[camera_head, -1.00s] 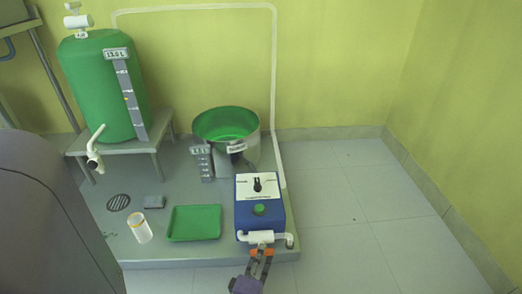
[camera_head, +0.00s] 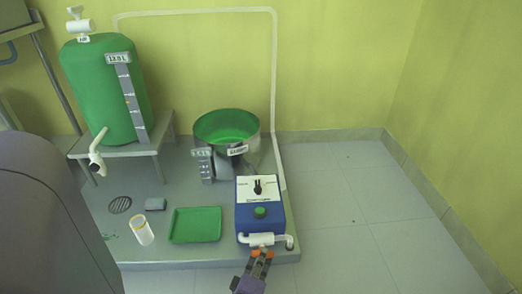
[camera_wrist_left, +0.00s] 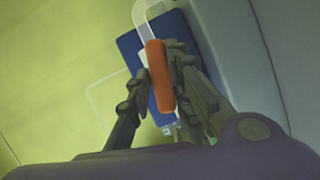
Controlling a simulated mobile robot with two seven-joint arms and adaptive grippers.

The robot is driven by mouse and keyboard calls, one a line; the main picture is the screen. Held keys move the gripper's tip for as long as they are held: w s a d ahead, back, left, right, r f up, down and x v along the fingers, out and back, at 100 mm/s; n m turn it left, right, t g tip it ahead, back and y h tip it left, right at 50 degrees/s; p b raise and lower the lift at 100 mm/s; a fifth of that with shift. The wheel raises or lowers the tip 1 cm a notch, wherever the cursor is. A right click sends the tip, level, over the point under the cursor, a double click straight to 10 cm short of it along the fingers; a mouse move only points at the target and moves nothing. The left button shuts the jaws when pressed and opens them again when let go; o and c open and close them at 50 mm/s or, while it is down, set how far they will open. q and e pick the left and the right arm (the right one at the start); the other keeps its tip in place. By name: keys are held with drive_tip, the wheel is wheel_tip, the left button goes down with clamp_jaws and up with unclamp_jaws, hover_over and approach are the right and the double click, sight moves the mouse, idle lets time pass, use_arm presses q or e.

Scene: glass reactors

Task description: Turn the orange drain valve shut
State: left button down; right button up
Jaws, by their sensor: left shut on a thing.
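The orange drain valve handle (camera_head: 270,254) is at the front of the blue box, just below a white horizontal pipe (camera_head: 262,239). In the left wrist view the orange handle (camera_wrist_left: 160,75) is a long rounded bar lying between the dark fingers. My left gripper (camera_head: 262,258) is at the handle, and its fingers cover part of it in the head view. In the left wrist view my left gripper (camera_wrist_left: 158,85) has one finger on each side of the bar and is shut on it. My right gripper is not in view.
The blue box (camera_head: 244,221) has a black knob and green button on top. A green tank (camera_head: 98,95) stands behind left. The floor at right is clear.

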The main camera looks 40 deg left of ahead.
use_arm(q)
drive_tip(key=shift+d+m+g+y+p, duration=0.1)
drive_tip(key=shift+m+g+y+p, duration=0.25)
drive_tip(key=shift+m+g+p, duration=1.15)
drive_tip(key=shift+d+m+g+y+p, duration=0.1)
drive_tip(key=shift+m+g+y+p, duration=0.45)
drive_tip(key=shift+m, duration=1.6)
drive_tip(key=shift+m+g+y+p, duration=0.2)
drive_tip(key=shift+m+g+p, duration=1)
drive_tip(key=shift+m, duration=0.65)
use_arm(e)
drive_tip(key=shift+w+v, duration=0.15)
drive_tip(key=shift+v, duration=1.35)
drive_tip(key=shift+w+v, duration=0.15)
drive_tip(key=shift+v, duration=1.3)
use_arm(q)
drive_tip(key=shift+s, duration=0.1)
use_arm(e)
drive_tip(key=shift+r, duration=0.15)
use_arm(q)
drive_tip(key=shift+a, duration=0.1)
drive_tip(key=c, duration=1.6)
unclamp_jaws()
drive_tip(key=shift+c, duration=0.2)
drive_tip(key=shift+r, duration=0.1)
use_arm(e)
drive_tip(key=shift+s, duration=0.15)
